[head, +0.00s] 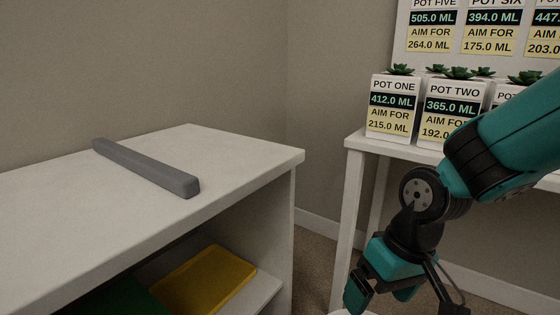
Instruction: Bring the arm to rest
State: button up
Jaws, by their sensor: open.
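My gripper (382,300) shows at the lower right in the head view, at the end of my teal and black arm. It points down, and its fingers are apart with nothing seen between them. The lowest part of it is close to the bottom edge of the view. A small piece of a white round thing (352,312) shows just below the fingers; most of it is cut off, and I cannot tell whether they touch.
A white shelf unit (230,160) at the left bears a grey bar (145,167); a yellow item (205,280) lies inside. A white table (365,145) at the right holds plant pots labelled POT ONE (392,108) and POT TWO (452,112). A sign (480,58) stands behind them.

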jog(key=s+r+n+y+p, duration=0.2)
jog(key=s+r+n+p, duration=0.1)
jog(key=s+r, duration=0.9)
notch_tip(320, 180, up, 38)
jog(key=p, duration=3.7)
jog(key=shift+w+a+r+p, duration=0.15)
jog(key=shift+w+a+p, duration=0.15)
jog(key=shift+w+p, duration=0.1)
